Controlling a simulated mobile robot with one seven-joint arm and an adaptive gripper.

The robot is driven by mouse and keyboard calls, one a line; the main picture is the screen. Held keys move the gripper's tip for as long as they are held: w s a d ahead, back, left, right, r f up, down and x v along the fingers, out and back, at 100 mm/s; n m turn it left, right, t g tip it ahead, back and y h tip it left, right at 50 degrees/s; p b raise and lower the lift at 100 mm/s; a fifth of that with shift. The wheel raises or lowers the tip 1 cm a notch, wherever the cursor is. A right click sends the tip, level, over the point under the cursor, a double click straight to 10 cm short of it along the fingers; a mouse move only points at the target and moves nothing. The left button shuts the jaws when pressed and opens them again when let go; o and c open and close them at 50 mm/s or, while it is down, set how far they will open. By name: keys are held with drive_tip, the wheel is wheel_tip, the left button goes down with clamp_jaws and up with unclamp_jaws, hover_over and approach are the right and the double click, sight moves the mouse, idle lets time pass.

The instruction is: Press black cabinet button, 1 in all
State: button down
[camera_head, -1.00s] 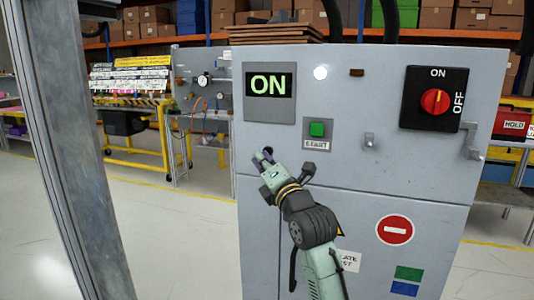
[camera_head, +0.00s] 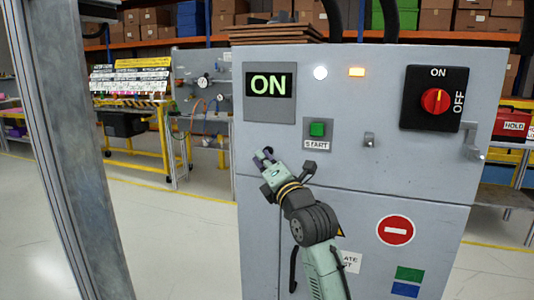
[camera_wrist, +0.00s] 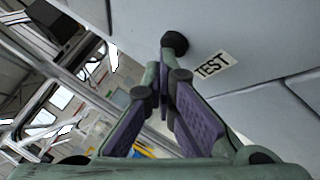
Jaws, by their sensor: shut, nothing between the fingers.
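The black button (camera_wrist: 175,42) shows in the wrist view as a round dark knob on the grey cabinet face, beside a TEST label (camera_wrist: 215,64). My gripper (camera_wrist: 166,68) is shut and empty, its fingertips meeting just at the lower left edge of the button. I cannot tell whether they touch it. In the head view my gripper (camera_head: 263,158) is at the left part of the grey cabinet (camera_head: 345,165), below the ON display (camera_head: 269,85).
The cabinet front also bears a green START button (camera_head: 317,129), a lit white lamp (camera_head: 320,73), a lit amber lamp (camera_head: 357,72), a red rotary switch (camera_head: 435,101) and a handle (camera_head: 472,143). A metal post (camera_head: 70,150) stands at the left. Open floor lies between post and cabinet.

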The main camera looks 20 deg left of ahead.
drive_tip(key=shift+s+b, duration=0.35)
drive_tip(key=shift+s, duration=0.4)
drive_tip(key=s+b, duration=0.1)
drive_tip(key=s, duration=0.4)
drive_tip(key=shift+a, duration=0.1)
idle(0.6)
